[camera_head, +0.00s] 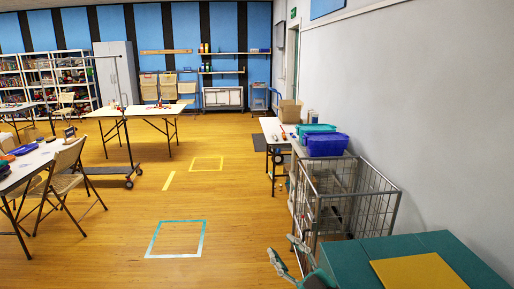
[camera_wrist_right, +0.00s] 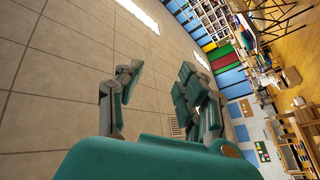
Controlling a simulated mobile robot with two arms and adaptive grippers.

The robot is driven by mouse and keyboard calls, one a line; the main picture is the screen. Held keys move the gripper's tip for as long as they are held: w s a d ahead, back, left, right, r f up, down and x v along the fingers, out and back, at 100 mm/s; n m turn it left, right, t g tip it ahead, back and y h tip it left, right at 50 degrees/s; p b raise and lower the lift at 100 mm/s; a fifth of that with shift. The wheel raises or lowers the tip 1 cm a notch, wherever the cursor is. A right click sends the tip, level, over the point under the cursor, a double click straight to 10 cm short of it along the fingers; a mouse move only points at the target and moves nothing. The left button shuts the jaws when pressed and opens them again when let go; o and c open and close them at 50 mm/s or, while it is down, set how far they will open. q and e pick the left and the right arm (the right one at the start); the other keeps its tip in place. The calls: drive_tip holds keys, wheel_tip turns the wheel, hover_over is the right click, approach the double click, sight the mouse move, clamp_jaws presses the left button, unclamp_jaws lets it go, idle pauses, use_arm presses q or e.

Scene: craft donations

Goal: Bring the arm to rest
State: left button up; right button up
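My right gripper (camera_head: 289,255) shows at the bottom of the head view, to the left of the wire cart. Its grey fingers stand apart. Only the end of the right arm shows in the head view. My left gripper is in neither view.
A teal surface with a yellow panel (camera_head: 418,272) fills the lower right. Folding chairs (camera_head: 66,172) and tables stand left. The middle floor, with a cyan taped square (camera_head: 150,241), is clear.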

drive_tip(key=s+d+f+m+g+h, duration=0.4)
drive_tip(key=s+d+f+m+h, duration=0.7)
drive_tip(key=d+f+m+h, duration=0.3)
drive_tip(key=s+f+n+g+y, duration=0.1)
drive_tip(key=s+f+g, duration=0.4)
drive_tip(key=s, duration=0.6)
drive_tip(key=s+f+n+g+y, duration=0.1)
drive_tip(key=s+f+g, duration=0.4)
drive_tip(key=s, duration=0.6)
wheel_tip(320, 180, down, 30)
drive_tip(key=s+g+b, duration=0.1)
drive_tip(key=s+b, duration=0.1)
drive_tip(key=s+d+f+g+b, duration=0.1)
drive_tip(key=s+d+f, duration=0.2)
drive_tip(key=s+f, duration=1.2)
drive_tip(key=shift+s+f, duration=0.15)
drive_tip(key=shift+f, duration=0.15)
